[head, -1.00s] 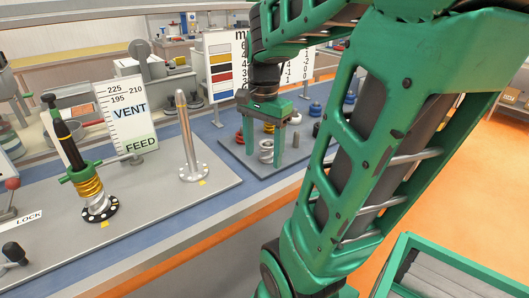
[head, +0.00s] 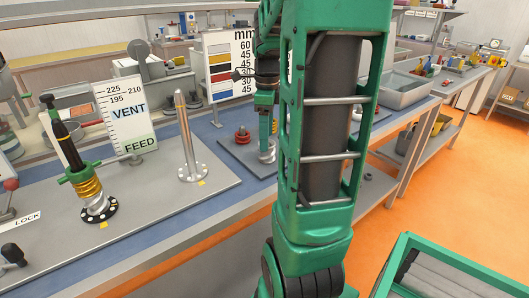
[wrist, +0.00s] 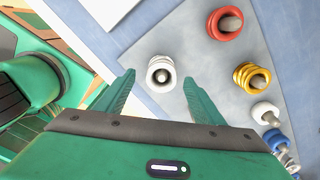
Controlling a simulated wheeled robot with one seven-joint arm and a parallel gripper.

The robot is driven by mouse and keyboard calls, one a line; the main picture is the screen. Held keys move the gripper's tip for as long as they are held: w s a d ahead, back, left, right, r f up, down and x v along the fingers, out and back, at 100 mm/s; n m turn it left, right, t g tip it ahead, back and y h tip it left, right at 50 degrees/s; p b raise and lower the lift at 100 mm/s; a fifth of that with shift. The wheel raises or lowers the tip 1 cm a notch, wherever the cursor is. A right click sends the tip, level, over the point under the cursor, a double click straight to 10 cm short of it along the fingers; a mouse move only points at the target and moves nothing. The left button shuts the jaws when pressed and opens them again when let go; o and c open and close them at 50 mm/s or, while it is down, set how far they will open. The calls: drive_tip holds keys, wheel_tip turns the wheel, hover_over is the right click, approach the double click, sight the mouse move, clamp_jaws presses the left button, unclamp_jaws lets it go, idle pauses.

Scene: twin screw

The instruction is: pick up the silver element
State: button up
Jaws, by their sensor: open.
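The silver element (wrist: 160,74) is a ringed piece on a peg on the grey plate. In the wrist view it stands upright in line with the gap between my two fingertips. In the head view the silver element (head: 267,155) shows low beneath my gripper, partly covered by it. My gripper (wrist: 160,84) is open and empty, its green fingers spread to the left and right of the element. I cannot tell its exact height above the element. In the head view my arm hides much of the plate and part of my gripper (head: 266,132).
A red element (wrist: 225,22), a yellow element (wrist: 252,76) and a white ringed element (wrist: 265,113) stand right of the silver one, with blue ones lower right. In the head view a metal post (head: 188,140) and a VENT/FEED sign (head: 127,115) stand to the left.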

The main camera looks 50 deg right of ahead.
drive_tip(key=shift+d+f, duration=0.2)
drive_tip(key=shift+f, duration=2.8)
drive_tip(key=c, duration=1.4)
